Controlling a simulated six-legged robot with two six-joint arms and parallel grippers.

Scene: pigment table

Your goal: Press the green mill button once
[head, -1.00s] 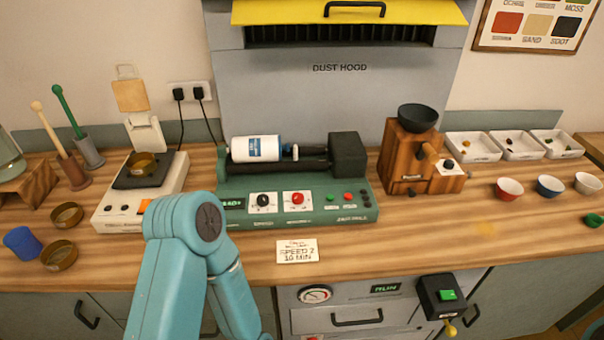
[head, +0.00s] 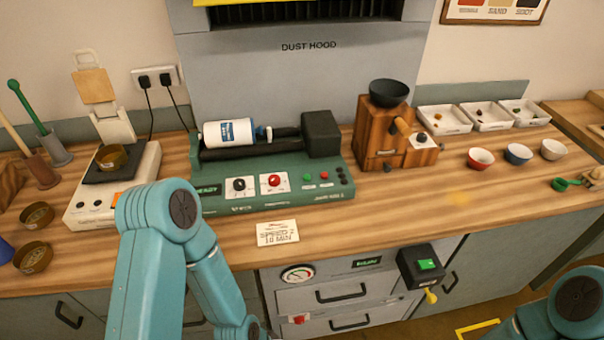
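The green jar mill (head: 265,198) stands on the middle of the wooden table, with a white jar (head: 229,133) with a blue label lying on its dark rollers. Its front panel has a black knob (head: 239,185), a red knob (head: 274,181), a small green button (head: 307,177) and a small red button (head: 324,175). The display at the left of the panel seems to read READY. Links of my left arm show in front of the mill's left side, and part of my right arm shows at bottom right. Both grippers are outside the picture.
A note card (head: 277,233) lies before the mill. A black box with another green button (head: 427,264) is on the cabinet front. A wooden grinder (head: 385,135) stands right of the mill, a scale (head: 140,182) left. Bowls and white trays are at right.

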